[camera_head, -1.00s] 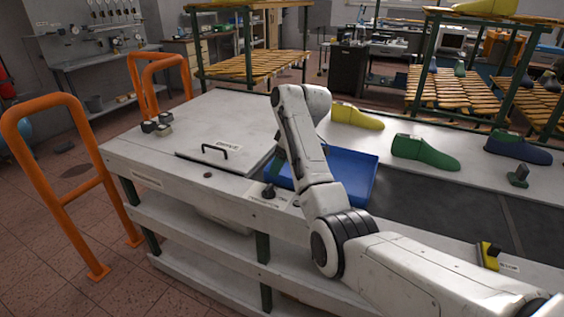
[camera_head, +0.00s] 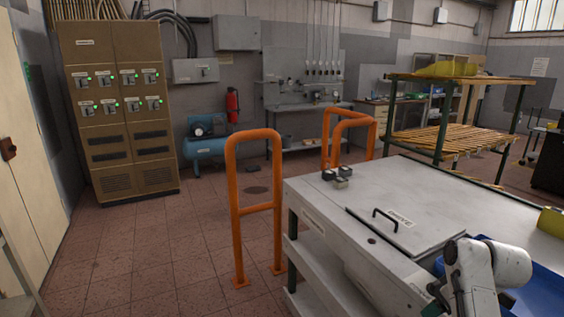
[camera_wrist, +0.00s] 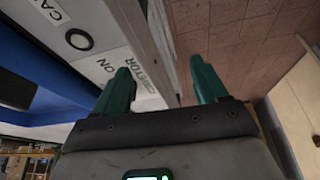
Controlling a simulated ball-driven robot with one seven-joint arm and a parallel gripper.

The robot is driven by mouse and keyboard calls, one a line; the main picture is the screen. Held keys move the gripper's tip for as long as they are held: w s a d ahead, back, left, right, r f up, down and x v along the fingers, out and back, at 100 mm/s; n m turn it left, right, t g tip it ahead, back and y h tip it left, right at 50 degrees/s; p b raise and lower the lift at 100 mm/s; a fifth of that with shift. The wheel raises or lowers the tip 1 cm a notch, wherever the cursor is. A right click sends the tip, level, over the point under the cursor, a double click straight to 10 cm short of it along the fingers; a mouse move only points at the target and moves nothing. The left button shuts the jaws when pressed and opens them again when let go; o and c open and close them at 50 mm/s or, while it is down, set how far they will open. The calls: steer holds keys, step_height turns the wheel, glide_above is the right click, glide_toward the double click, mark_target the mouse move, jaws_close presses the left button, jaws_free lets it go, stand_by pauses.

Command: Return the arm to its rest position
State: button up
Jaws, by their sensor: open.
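My arm (camera_head: 478,268) shows at the lower right of the head view, over the near side of the workbench. My gripper itself is not visible there. In the wrist view my gripper (camera_wrist: 163,88) has two green fingers spread apart with nothing between them. It is beside the bench edge, with the red tiled floor beyond. A blue tray (camera_wrist: 45,65) lies to the left in the wrist view, and it also shows behind my arm in the head view (camera_head: 545,285).
The workbench (camera_head: 350,215) has a hatch with a black handle (camera_head: 385,217). Orange guard rails (camera_head: 236,205) stand left of it and behind it. A brown electrical cabinet (camera_head: 118,105) and a blue compressor (camera_head: 205,145) are at the back left. The tiled floor at left is clear.

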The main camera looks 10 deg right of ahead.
steer(key=s+a+f+m, duration=0.1)
steer(key=s+a+f, duration=0.7)
steer(key=s+a, duration=0.35)
steer(key=s+a+r+m+t, duration=0.1)
steer(key=s+a, duration=0.2)
steer(key=s, duration=0.4)
steer(key=s+a+m, duration=0.1)
steer(key=s+a, duration=0.2)
steer(key=s, duration=0.5)
steer(key=s+d+f+g+h, duration=0.1)
steer(key=s+f+g, duration=0.3)
steer(key=s, duration=0.6)
steer(key=shift+d+f, duration=0.45)
steer(key=shift+f, duration=0.5)
steer(key=shift+s, duration=0.1)
